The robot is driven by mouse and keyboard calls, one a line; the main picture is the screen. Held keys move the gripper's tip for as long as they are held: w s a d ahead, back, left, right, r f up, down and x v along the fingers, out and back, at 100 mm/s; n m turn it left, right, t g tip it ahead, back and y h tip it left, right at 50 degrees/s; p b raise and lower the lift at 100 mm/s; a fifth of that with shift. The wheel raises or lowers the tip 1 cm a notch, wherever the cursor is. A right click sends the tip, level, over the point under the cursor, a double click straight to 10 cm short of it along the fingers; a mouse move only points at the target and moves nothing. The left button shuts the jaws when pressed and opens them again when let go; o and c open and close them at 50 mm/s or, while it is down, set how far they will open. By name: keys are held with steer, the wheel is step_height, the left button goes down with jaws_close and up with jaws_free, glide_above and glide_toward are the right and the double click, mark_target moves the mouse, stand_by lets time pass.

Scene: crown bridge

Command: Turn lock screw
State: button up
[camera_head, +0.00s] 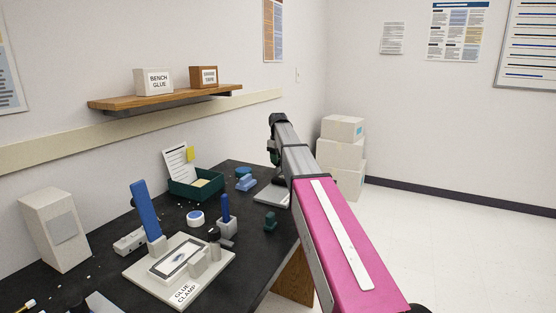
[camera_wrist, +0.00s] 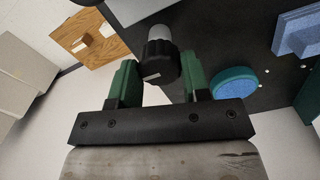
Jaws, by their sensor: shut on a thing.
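In the wrist view, my gripper (camera_wrist: 160,74) has its green fingers on either side of a black ribbed knob (camera_wrist: 158,64) with a white mark and a grey rounded end. The knob looks like the lock screw's head, and the fingers are shut on it. What it joins is not clear. In the head view, my pink and grey arm reaches over the right edge of the black bench, and the fingertips and knob are mostly hidden behind it. A pale fixture labelled "GLUE CLAMP" (camera_head: 215,272) lies at the front of the bench, away from my gripper.
A blue upright tool (camera_head: 226,209), a white-rimmed round pot (camera_head: 195,218) and a green tray (camera_head: 196,187) stand on the bench (camera_head: 262,239). In the wrist view, a blue disc (camera_wrist: 236,82) lies just right of my fingers. White boxes (camera_head: 342,155) are stacked behind my arm.

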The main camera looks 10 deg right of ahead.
steer(key=o, duration=0.9)
steer(key=shift+o, duration=0.2)
steer(key=shift+r, duration=0.1)
step_height(320, 180, up, 11)
